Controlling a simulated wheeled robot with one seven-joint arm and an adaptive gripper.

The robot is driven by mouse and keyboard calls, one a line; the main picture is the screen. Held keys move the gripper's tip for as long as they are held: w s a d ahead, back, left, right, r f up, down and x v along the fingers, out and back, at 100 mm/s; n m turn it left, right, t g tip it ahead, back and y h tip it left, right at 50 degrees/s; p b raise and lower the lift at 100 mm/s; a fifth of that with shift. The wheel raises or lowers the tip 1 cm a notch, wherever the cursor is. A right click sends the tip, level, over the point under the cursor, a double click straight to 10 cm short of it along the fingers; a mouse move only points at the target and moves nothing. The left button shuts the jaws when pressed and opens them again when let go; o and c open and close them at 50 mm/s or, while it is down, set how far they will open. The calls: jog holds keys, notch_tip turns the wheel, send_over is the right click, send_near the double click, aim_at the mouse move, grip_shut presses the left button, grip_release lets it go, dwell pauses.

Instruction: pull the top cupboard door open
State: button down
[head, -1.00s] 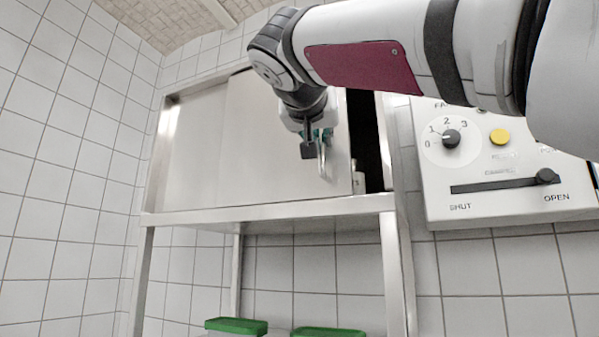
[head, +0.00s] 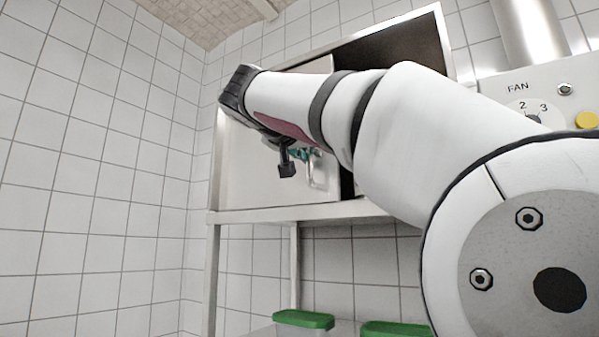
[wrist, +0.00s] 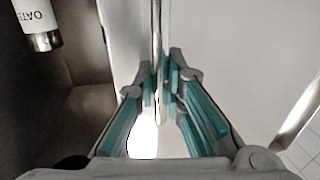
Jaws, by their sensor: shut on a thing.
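The top cupboard is a steel wall cupboard with a flat sliding door (head: 288,192). The door stands partly open, with a dark gap on its right. A vertical metal bar handle (head: 317,175) is on the door near its right edge. My gripper (head: 303,155) is shut on this handle, with my arm crossing in front of the cupboard. In the wrist view the handle (wrist: 157,45) runs between the teal-padded fingers of my gripper (wrist: 160,82). My arm hides part of the door and of the opening.
A white container labelled OATS (wrist: 37,22) stands inside the opening. A control panel with a FAN dial (head: 522,108) is on the wall at right, partly behind my arm. Green-lidded boxes (head: 303,319) stand below the cupboard. A tiled wall (head: 110,180) is at left.

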jog(key=c, duration=1.7)
grip_release()
jog(key=shift+o, duration=0.2)
jog(key=shift+s, duration=0.15)
jog(key=v, duration=1.1)
jog(key=shift+s+a, duration=0.2)
jog(key=shift+s, duration=0.15)
